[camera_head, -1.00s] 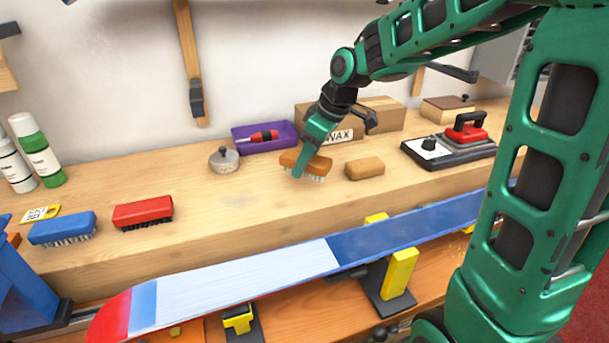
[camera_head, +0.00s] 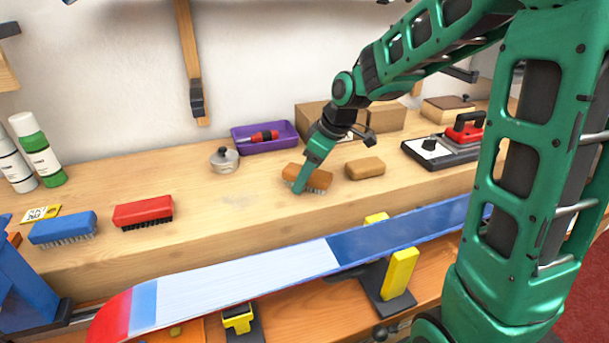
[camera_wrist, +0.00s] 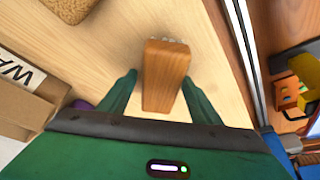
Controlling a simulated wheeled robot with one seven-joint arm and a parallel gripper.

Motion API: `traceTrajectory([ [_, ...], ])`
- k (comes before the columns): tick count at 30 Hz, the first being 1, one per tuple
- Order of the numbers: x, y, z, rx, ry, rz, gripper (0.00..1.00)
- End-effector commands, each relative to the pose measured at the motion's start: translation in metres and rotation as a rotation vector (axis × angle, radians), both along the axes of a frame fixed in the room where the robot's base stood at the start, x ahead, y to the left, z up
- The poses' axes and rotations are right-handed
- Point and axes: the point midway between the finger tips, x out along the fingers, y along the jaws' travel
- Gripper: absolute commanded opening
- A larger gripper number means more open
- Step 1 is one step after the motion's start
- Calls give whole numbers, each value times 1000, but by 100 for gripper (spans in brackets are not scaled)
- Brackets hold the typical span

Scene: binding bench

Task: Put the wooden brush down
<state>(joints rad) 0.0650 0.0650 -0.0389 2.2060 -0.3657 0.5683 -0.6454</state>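The wooden brush (camera_head: 318,178) is a brown block with pale bristles. It sits bristles down, apparently on the bench top, near the front edge and left of a tan block. In the wrist view the brush (camera_wrist: 166,75) lies between the fingers of my gripper (camera_wrist: 158,80). A gap shows between the left finger and the brush; the right finger is close beside it, and I cannot tell whether it touches. My gripper (camera_head: 299,187) is open around the brush, low over the bench. One finger hides part of the brush in the head view.
The wooden bench (camera_head: 215,200) has free room left of the brush. A tan block (camera_head: 365,168) is just right of it. A cardboard box (camera_head: 316,117), purple tray (camera_head: 240,146) and metal pot (camera_head: 224,160) stand behind. A ski (camera_head: 250,278) runs along the front.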

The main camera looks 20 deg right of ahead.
Motion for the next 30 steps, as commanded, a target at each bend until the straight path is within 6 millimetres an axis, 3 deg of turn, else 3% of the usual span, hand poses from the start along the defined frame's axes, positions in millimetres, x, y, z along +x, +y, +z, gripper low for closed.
traceTrajectory([
  [11,-2,-1,8,1,0,1,59],
  [24,-23,-24,82,0,-3,-1,59],
  [30,-30,-31,105,1,-1,0,59],
])
